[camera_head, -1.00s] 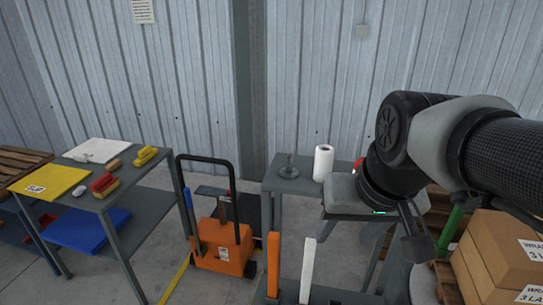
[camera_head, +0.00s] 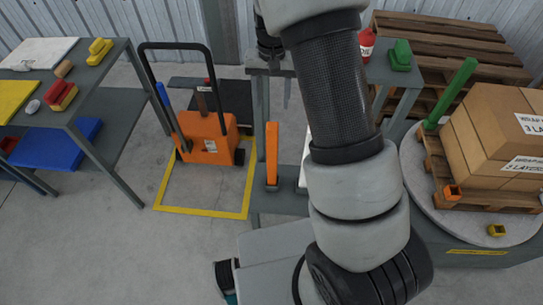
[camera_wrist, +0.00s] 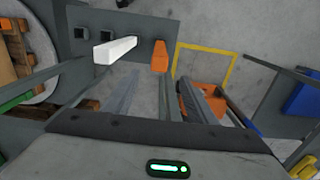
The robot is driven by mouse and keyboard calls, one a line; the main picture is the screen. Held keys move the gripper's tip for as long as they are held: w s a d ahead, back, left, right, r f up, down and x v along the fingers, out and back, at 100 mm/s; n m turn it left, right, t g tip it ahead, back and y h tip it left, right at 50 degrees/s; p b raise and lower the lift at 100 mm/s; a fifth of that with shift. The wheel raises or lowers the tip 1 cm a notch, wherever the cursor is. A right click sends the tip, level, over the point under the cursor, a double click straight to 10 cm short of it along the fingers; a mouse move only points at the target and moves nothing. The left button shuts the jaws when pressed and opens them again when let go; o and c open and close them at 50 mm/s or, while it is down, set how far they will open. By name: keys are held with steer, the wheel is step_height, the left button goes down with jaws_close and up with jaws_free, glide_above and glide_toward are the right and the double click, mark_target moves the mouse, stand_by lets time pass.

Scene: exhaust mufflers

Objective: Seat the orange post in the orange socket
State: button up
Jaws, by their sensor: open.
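The orange post (camera_head: 272,155) stands upright in a holder on a low grey shelf (camera_head: 275,204). In the wrist view the orange post (camera_wrist: 160,55) is ahead of and roughly between the fingers, apart from them. My gripper (camera_wrist: 158,97) is open and empty. In the head view my arm hides most of it. The orange socket (camera_head: 452,193) is a small square holder at the near left corner of the loaded pallet, on the round turntable at right. Nothing stands in it.
A white post (camera_wrist: 116,48) stands left of the orange post, near dark empty holders (camera_wrist: 80,33). A green post (camera_head: 459,85) rises at the pallet, beside stacked boxes (camera_head: 490,130). A yellow socket (camera_head: 496,230) lies on the turntable (camera_head: 425,205). An orange pallet truck (camera_head: 210,142) stands left.

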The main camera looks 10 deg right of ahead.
mark_target(273, 126)
step_height(273, 126, down, 9)
steer(key=shift+r, duration=0.2)
steer(key=shift+d+f+p, duration=0.1)
steer(key=shift+f+p, duration=0.3)
steer(key=shift+f, duration=2.25)
jaws_close()
